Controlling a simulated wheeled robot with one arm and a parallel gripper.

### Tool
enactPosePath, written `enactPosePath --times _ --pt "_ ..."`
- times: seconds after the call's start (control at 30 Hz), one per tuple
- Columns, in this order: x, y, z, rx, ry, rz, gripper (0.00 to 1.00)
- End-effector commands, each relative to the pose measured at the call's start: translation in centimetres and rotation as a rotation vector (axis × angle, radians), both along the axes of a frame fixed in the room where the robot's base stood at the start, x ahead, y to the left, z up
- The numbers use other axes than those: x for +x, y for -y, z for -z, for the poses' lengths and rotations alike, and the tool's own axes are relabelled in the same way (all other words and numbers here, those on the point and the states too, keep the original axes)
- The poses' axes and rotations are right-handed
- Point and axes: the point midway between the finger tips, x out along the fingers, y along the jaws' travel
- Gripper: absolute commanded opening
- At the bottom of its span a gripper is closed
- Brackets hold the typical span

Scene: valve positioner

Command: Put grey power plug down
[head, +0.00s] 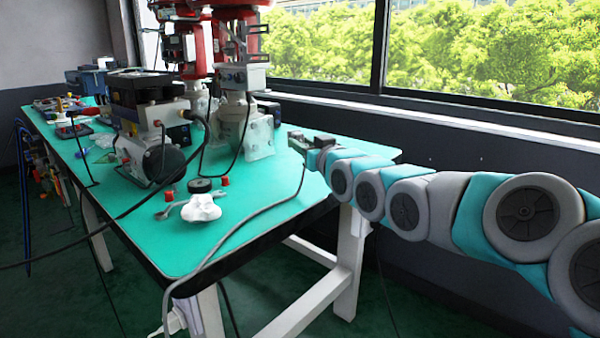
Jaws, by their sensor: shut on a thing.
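My gripper (303,143) is at the end of my arm, which reaches in from the right. It is above the right part of the green table (262,205) and seems raised off the surface. The jaws are shut on the grey power plug, which is too small and too covered by the jaws to make out clearly. Its grey cable (250,213) hangs from the gripper, runs left across the table and drops over the front edge.
A crumpled white item (202,208), a wrench (172,208), a black round part (200,185) and small red caps (225,181) lie left of the cable. A valve assembly (230,120) and black devices stand behind. The table's right end looks clear.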

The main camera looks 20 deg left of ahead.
Motion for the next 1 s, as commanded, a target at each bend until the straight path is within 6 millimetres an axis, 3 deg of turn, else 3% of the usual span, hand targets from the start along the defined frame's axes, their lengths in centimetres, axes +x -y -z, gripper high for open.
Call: enactPosePath --times 0.1,0.27,0.5,0.93,0.97,1.0 --pt "0.0 0.0 2.3 -0.004 -0.003 0.000 0.00" --pt "0.0 0.0 3.5 -0.001 0.001 0.000 0.00" --pt "0.0 0.0 6.7 0.000 -0.001 0.000 0.00" --pt "0.0 0.0 7.4 0.001 0.002 0.000 0.00" --pt "0.0 0.0 7.4 0.001 0.002 0.000 0.32" --pt "0.0 0.0 7.4 0.001 0.002 0.000 0.37"
